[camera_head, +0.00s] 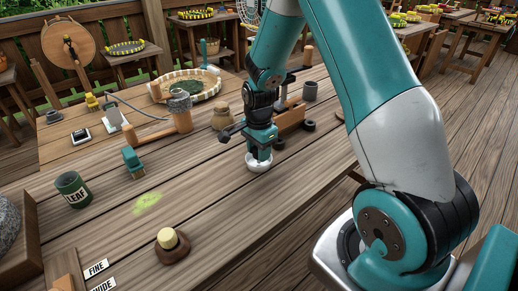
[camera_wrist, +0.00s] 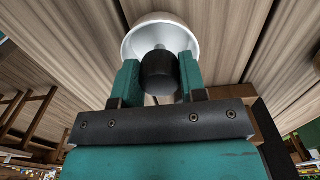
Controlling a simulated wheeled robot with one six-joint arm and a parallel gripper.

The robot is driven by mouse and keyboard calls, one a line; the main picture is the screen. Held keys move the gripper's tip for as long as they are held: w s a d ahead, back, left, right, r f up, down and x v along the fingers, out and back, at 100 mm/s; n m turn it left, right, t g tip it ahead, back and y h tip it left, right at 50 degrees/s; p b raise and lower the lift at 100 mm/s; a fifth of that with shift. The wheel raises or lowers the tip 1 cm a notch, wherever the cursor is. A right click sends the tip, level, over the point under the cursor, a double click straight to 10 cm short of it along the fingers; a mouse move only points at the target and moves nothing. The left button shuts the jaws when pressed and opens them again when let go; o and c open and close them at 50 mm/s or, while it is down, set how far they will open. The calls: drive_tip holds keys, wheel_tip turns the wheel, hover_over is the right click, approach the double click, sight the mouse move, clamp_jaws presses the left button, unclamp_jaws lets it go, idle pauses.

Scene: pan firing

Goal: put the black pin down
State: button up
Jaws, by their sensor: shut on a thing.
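My gripper (camera_head: 258,156) points down over the plank table, and its two teal fingers show in the wrist view (camera_wrist: 160,80). They are shut on the black pin (camera_wrist: 160,72), a short dark cylinder with a paler tip beyond it. A small white bowl (camera_head: 258,165) is right below the fingertips, and its inside shows behind the pin in the wrist view (camera_wrist: 160,36). The pin's tip is over or in the bowl; I cannot tell whether it touches. In the head view the pin is hidden by the fingers and bowl.
A wooden rack (camera_head: 291,121) and small dark discs (camera_head: 308,126) stand close behind and right of my gripper. The table in front is mostly clear.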

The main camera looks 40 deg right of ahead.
drive_tip(key=o, duration=1.1)
drive_tip(key=shift+c, duration=0.2)
wheel_tip(320, 180, up, 7)
drive_tip(key=p, duration=0.6)
drive_tip(key=shift+r, duration=0.15)
